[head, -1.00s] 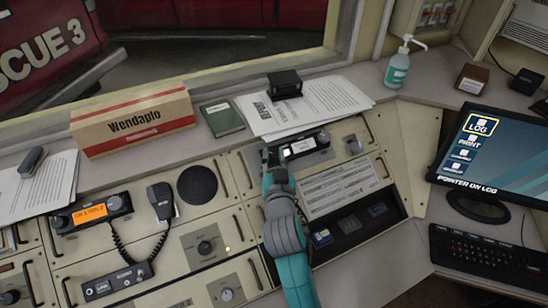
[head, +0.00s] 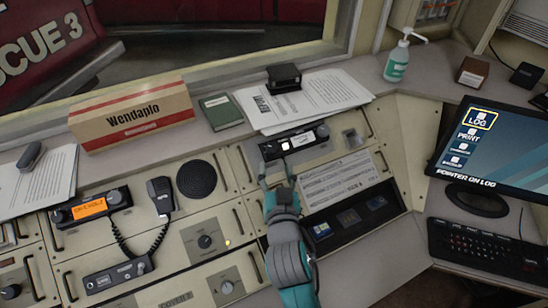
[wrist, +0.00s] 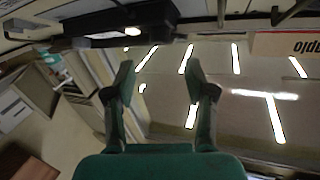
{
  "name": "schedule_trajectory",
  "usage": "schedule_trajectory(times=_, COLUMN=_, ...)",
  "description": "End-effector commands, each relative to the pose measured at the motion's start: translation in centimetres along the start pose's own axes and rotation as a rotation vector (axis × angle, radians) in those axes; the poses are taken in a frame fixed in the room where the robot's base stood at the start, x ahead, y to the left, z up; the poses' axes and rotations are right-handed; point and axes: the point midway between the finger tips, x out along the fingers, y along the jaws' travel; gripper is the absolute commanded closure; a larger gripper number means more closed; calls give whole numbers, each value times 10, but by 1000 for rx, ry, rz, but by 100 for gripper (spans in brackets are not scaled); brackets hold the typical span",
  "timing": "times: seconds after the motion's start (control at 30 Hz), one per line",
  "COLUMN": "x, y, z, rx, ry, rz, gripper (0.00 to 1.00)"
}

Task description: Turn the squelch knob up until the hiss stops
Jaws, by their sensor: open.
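No knob label is legible, so I cannot tell which is the squelch knob. A black knob (head: 204,241) sits on a square plate in the console's middle, left of my gripper, with a small lit yellow lamp (head: 227,243) beside it. Another knob (head: 226,287) is below it, and a third (head: 10,291) is at the far left. My gripper (head: 275,174) is in front of the dark panel unit with a lit white display (head: 298,139), right of and beyond the middle knob. In the wrist view my gripper (wrist: 160,80) is open, with nothing between its fingers.
A radio with an orange display (head: 92,209) and a corded handset (head: 160,196) are on the left. A round speaker (head: 197,179) is near the middle. The Wendaplo box (head: 132,116), green book (head: 221,112) and papers (head: 345,92) line the ledge. A monitor (head: 490,155) stands right.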

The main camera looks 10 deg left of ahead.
Motion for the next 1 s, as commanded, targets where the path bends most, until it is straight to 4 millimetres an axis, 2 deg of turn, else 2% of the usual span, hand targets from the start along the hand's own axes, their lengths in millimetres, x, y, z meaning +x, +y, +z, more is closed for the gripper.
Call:
schedule_trajectory(times=0.1, x=-22, y=0, z=0, rx=0, ry=-1, rz=-1, gripper=45)
schedule_trajectory(times=0.33, x=-46, y=0, z=1, rx=0, ry=-2, rz=0, gripper=45)
schedule_trajectory(times=1.0, x=-50, y=1, z=2, rx=-1, ry=-2, rz=1, gripper=45)
